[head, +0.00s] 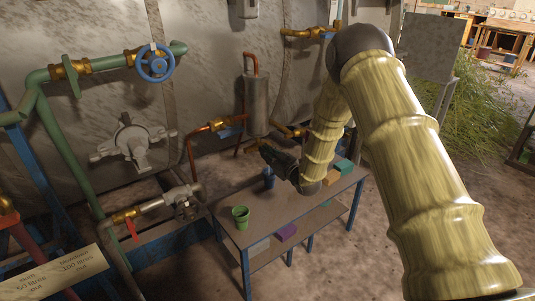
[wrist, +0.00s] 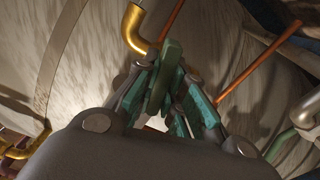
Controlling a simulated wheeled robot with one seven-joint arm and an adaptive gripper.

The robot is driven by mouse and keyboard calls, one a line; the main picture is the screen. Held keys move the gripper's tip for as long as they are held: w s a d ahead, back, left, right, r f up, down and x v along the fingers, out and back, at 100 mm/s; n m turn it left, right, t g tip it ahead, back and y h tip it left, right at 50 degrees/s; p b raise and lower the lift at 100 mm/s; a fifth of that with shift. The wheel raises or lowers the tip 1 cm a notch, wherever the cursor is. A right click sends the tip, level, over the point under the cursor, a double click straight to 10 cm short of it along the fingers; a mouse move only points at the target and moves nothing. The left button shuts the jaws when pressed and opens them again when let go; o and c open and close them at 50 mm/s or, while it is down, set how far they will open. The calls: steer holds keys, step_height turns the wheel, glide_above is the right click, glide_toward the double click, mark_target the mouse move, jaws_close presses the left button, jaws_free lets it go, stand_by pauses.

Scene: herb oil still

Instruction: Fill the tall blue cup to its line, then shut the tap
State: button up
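A small dark blue cup (head: 269,178) stands on the grey table in the head view, partly hidden by the arm's end. My dark gripper (head: 268,153) is above it and close to it; I cannot tell whether they touch. In the wrist view my gripper's green finger pads (wrist: 182,95) are close together, and no cup shows clearly between them. Whether they are open or shut is unclear. A brass tap with a blue handle (head: 228,121) sits on a copper pipe behind the table. The cup's line and any liquid are not visible.
A green cup (head: 240,217) stands near the front left of the table (head: 265,233). Orange and teal blocks (head: 332,177) lie at its right end, and a purple box (head: 286,232) is on the lower shelf. A brass pipe bend (wrist: 133,28) is close to the fingers.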

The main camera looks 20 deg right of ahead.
steer(key=o, duration=0.5)
steer(key=shift+c, duration=0.2)
steer(key=v, duration=1.2)
steer(key=shift+d, duration=0.1)
stand_by(6.0)
